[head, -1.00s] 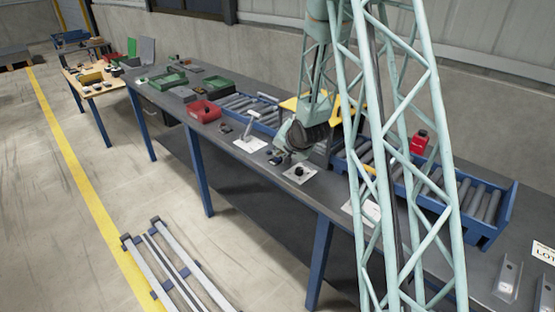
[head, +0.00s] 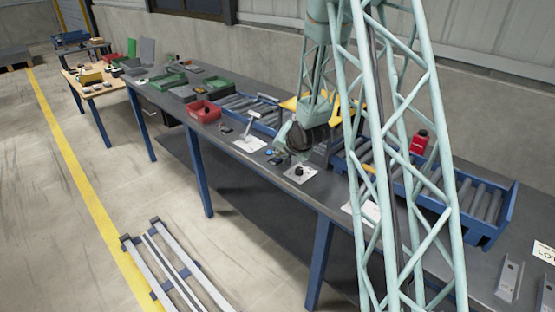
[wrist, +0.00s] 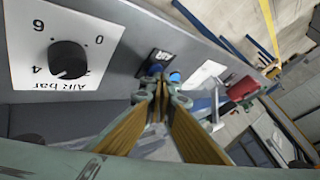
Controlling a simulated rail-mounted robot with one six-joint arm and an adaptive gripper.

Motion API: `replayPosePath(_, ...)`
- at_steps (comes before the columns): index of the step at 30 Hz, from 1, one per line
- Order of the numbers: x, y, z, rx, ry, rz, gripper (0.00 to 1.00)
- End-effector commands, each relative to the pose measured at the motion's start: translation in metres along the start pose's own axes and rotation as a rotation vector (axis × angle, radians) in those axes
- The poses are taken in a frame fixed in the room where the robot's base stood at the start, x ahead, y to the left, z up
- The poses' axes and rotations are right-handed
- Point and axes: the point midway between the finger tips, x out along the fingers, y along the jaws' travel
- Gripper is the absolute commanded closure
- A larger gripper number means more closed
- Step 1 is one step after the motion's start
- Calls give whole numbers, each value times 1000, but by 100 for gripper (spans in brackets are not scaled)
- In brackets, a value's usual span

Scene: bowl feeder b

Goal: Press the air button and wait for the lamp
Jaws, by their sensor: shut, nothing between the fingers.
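My gripper (wrist: 162,100) is shut and empty; its two yellow-brown fingers meet in the wrist view. Just beyond the tips are small blue round parts (wrist: 175,77) and a dark block with a white mark (wrist: 161,58). The blue parts look like a button, but its name cannot be read, and contact with the tips cannot be told. A white plate marked "Air bar" (wrist: 30,75) carries a black knob (wrist: 68,60), left of the fingers. In the head view the knob plate (head: 301,178) lies on the bench just below my gripper (head: 283,154). I cannot make out a lit lamp.
A white sheet with a grey upright handle (head: 246,143) lies left of the gripper. A red bin (head: 204,111) and blue roller trays (head: 487,232) stand along the bench (head: 230,153). A red device (head: 420,142) stands at the right. The bench's front edge is close.

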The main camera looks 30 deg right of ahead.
Motion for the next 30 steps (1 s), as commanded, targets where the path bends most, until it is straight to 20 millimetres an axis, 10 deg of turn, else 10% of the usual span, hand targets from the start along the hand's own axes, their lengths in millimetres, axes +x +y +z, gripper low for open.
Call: replayPosePath(30, -12, -8, -8, 0, 0, 1, 100)
